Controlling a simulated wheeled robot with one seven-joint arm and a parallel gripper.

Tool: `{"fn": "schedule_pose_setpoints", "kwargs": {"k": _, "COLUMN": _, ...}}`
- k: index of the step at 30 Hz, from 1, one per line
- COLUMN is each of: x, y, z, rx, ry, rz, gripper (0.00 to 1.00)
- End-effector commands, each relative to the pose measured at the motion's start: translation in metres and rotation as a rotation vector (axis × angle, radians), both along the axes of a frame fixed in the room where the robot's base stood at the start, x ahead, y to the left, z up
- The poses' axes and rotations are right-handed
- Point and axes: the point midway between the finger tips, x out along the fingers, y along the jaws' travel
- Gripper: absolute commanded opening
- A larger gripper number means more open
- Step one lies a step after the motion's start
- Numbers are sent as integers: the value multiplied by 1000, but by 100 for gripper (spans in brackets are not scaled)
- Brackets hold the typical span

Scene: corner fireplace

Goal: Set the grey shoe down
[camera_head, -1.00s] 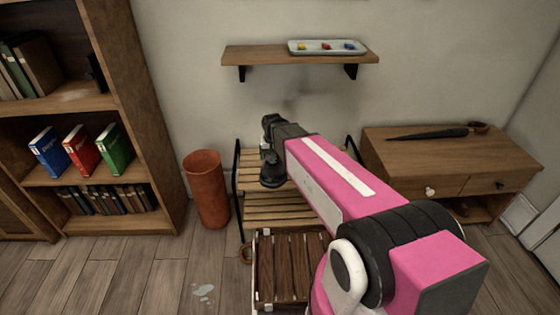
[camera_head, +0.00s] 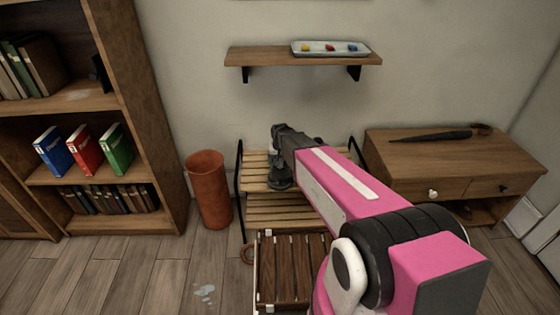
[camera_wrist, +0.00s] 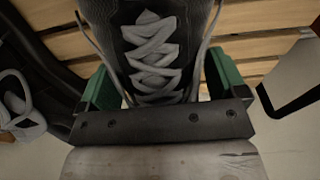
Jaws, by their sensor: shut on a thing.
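The grey shoe (camera_wrist: 152,45), dark with pale grey laces, fills the upper middle of the wrist view. My gripper (camera_wrist: 160,82) has its green fingers on either side of the shoe and is shut on it. In the head view my gripper (camera_head: 283,172) is over the upper tier of a slatted wooden rack (camera_head: 254,159), and the shoe is hard to tell from the dark wrist. Slats show behind the shoe in the wrist view. Whether the sole touches them is hidden.
A dark item with pale grey parts (camera_wrist: 18,105) is left of the shoe in the wrist view. An orange bin (camera_head: 208,190) stands left of the rack, a wooden cabinet (camera_head: 430,165) right. A wall shelf (camera_head: 270,57) hangs above. A slatted crate (camera_head: 290,268) is in front.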

Motion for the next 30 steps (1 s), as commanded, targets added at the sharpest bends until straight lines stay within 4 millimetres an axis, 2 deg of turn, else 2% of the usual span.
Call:
{"fn": "schedule_pose_setpoints", "kwargs": {"k": 6, "x": 0, "y": 0, "z": -2, "rx": 0, "ry": 0, "rz": 0, "gripper": 50}}
{"fn": "schedule_pose_setpoints", "kwargs": {"k": 7, "x": 0, "y": 0, "z": -2, "rx": 0, "ry": 0, "rz": 0, "gripper": 100}}
{"fn": "schedule_pose_setpoints", "kwargs": {"k": 17, "x": -1, "y": 0, "z": 3, "rx": 0, "ry": 0, "rz": 0, "gripper": 100}}
{"fn": "schedule_pose_setpoints", "kwargs": {"k": 22, "x": -4, "y": 0, "z": 25, "rx": 0, "ry": -2, "rz": 0, "gripper": 100}}
{"fn": "schedule_pose_setpoints", "kwargs": {"k": 30, "x": -11, "y": 0, "z": 76, "rx": 0, "ry": -2, "rz": 0, "gripper": 100}}
